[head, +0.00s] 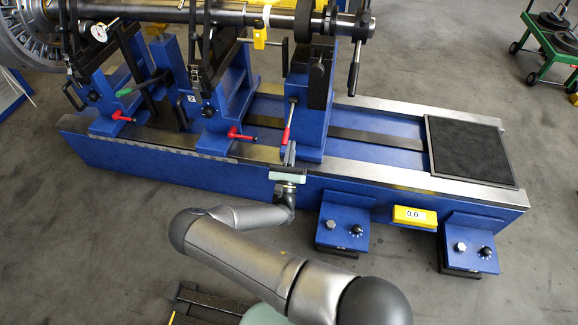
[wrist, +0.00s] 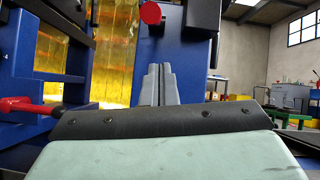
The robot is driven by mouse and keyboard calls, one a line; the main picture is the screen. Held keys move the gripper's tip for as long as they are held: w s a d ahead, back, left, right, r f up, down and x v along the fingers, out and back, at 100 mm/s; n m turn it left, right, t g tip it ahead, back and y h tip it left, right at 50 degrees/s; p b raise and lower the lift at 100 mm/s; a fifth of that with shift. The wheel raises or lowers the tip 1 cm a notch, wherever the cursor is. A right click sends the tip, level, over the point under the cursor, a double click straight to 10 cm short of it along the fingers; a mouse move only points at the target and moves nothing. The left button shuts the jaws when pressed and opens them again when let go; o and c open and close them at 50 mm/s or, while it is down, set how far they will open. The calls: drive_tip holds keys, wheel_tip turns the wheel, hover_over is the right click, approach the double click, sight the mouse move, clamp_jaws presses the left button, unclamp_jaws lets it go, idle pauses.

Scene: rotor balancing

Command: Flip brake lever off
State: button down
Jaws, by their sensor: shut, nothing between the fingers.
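A lever with a red handle (head: 286,134) hangs nearly upright on the front of the right blue pedestal; it looks like the brake lever, though no label shows. In the wrist view a round red end (wrist: 150,13), probably the same handle seen end-on, is above and slightly left of my fingertips. My gripper (head: 290,152) is just below the handle in the head view, at the bed's front edge. The wrist view shows its grey fingers (wrist: 159,84) together and empty, pointing at the blue pedestal. Whether they touch anything cannot be told.
Other red handles (head: 241,134) (head: 123,116) stick out from the blue stands to the left; one shows in the wrist view (wrist: 22,105). A rotor shaft (head: 240,15) lies above. A black pad (head: 468,150) is on the bed's right end. A yellow display (head: 414,216) is on the front.

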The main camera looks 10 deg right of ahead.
drive_tip(key=shift+s+a+r, duration=0.25)
drive_tip(key=shift+a+r, duration=0.1)
drive_tip(key=shift+r, duration=0.4)
drive_tip(key=shift+s+a+r, duration=0.2)
drive_tip(key=shift+a+r, duration=0.1)
drive_tip(key=shift+r, duration=0.4)
drive_tip(key=shift+r, duration=0.15)
